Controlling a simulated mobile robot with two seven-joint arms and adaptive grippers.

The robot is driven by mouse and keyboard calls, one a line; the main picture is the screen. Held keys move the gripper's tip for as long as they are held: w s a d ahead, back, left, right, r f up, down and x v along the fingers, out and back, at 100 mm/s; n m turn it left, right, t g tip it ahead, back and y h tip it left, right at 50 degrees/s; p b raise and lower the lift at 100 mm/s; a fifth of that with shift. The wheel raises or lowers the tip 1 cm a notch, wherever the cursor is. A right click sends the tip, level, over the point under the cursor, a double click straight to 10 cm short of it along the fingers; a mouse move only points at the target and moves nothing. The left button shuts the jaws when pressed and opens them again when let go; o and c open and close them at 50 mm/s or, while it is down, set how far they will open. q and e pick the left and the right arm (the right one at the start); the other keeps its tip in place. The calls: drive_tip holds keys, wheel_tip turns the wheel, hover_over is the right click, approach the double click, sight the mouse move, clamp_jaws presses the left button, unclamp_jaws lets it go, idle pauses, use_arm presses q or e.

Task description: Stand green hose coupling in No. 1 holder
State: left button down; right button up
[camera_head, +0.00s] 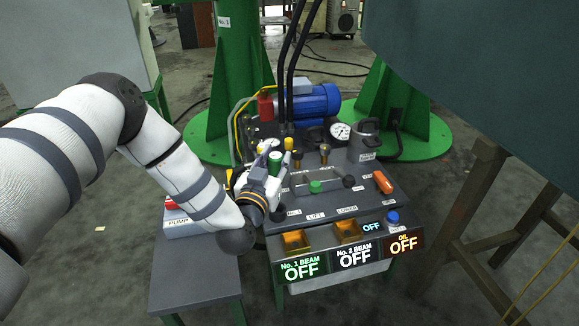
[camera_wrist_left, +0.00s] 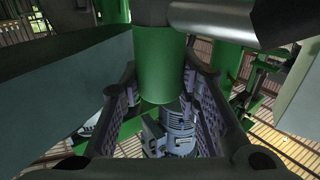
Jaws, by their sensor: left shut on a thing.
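The green hose coupling (camera_head: 275,163) is held by my left gripper (camera_head: 274,167) above the left side of the grey control console. In the left wrist view the green coupling (camera_wrist_left: 161,70) is a cylinder between the two fingers, with a grey part at its top edge. My left gripper is shut on it. A No. 1 label (camera_head: 293,213) is on the console's left front, with a dark round fitting (camera_head: 279,214) beside it; I cannot tell for sure whether this is the holder. My right gripper is not in view.
The console top carries a small green piece (camera_head: 315,186), a black knob (camera_head: 348,181), an orange piece (camera_head: 383,182) and brass-topped levers (camera_head: 325,154). A grey canister (camera_head: 364,141), pressure gauge (camera_head: 340,131) and blue motor (camera_head: 316,105) stand behind. A dark side table (camera_head: 195,275) is at left.

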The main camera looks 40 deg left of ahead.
use_arm(q)
drive_tip(key=shift+r, duration=0.1)
drive_tip(key=shift+r+p, duration=0.1)
drive_tip(key=shift+p, duration=0.25)
wheel_tip(320, 180, down, 6)
drive_tip(key=b, duration=0.3)
drive_tip(key=shift+p, duration=0.5)
idle(1.3)
drive_tip(key=shift+f+b, duration=0.95)
drive_tip(key=shift+f, duration=1)
drive_tip(key=c, duration=1.1)
unclamp_jaws()
